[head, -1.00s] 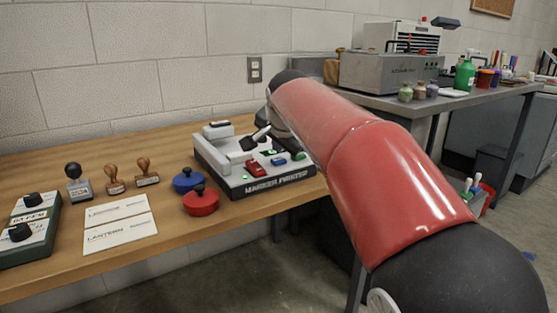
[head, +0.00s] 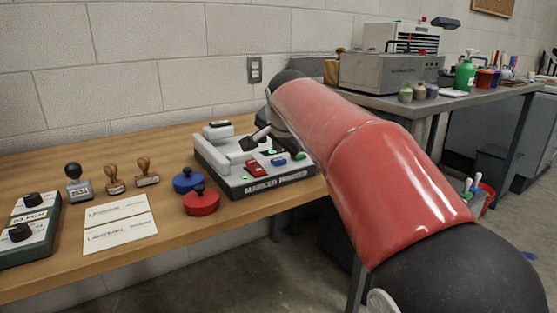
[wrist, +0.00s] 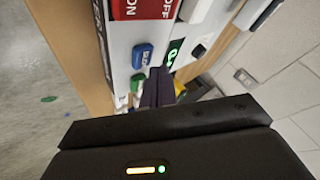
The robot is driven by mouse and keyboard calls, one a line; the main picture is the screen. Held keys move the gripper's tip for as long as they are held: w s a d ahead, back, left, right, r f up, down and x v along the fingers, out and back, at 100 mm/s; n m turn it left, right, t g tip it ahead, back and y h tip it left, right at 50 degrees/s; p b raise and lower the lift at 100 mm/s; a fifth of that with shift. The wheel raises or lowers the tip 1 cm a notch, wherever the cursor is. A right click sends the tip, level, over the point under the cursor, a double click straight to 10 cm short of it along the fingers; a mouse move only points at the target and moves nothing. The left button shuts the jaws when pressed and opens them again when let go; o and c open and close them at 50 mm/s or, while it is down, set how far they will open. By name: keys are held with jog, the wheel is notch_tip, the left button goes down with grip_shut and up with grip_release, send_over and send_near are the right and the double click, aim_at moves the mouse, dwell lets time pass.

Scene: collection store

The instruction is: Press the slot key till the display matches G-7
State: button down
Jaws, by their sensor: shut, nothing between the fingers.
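The marker printer (head: 212,157) stands on the wooden bench, its lettered front edge facing me. On its top are a red ON/OFF switch (wrist: 145,8), a blue key (wrist: 142,55) and a small dark display with green characters (wrist: 175,52). The display also shows in the head view (head: 270,152), too small to read. I cannot tell which key is the slot key. My gripper (wrist: 158,80) is shut and empty, its dark fingers close beside the blue key and display. Whether they touch the panel I cannot tell.
Left of the printer are a blue knobbed pot (head: 187,180), a red one (head: 201,202), several stamps, two printed cards (head: 118,235) and a green box with black knobs (head: 30,240). The block wall stands behind. A grey bench (head: 455,103) with bottles is at right.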

aim_at(279, 161)
jog(key=shift+f, duration=0.15)
jog(key=shift+f+b, duration=0.3)
jog(key=shift+b, duration=0.05)
jog(key=shift+f+b, duration=0.4)
jog(key=shift+f, duration=0.1)
dwell(0.7)
jog(key=shift+r, duration=0.15)
jog(key=shift+r+p, duration=0.8)
notch_tip(279, 161, up, 5)
jog(key=p, duration=0.4)
dwell(0.5)
